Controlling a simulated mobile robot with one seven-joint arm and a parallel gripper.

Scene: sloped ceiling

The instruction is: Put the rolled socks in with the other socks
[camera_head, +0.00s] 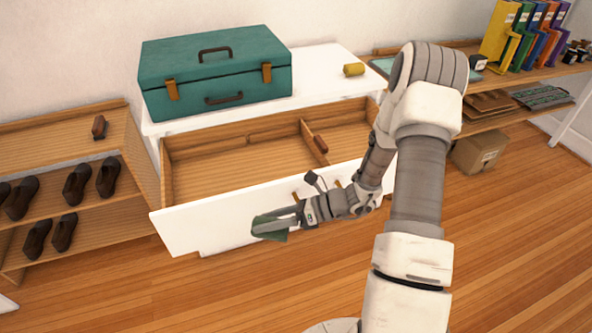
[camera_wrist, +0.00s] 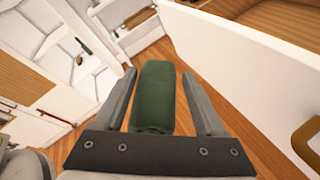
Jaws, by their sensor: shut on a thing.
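My gripper (camera_head: 276,224) is shut on a dark green rolled bundle, likely the rolled socks (camera_wrist: 154,98). In the wrist view the bundle lies lengthwise between the two fingers. In the head view my gripper is in front of the open drawer's white front panel (camera_head: 190,226), toward its middle, and outside the drawer. A wooden divider splits the drawer into a wide left compartment (camera_head: 235,170) and a smaller right one. The visible part of the left compartment looks empty. A small brown item (camera_head: 320,144) lies by the divider. I cannot make out other socks.
A shoe shelf (camera_head: 70,150) is at left. Shelves with binders (camera_head: 515,35) and a cardboard box (camera_head: 480,152) are at right. Floor in front is clear.

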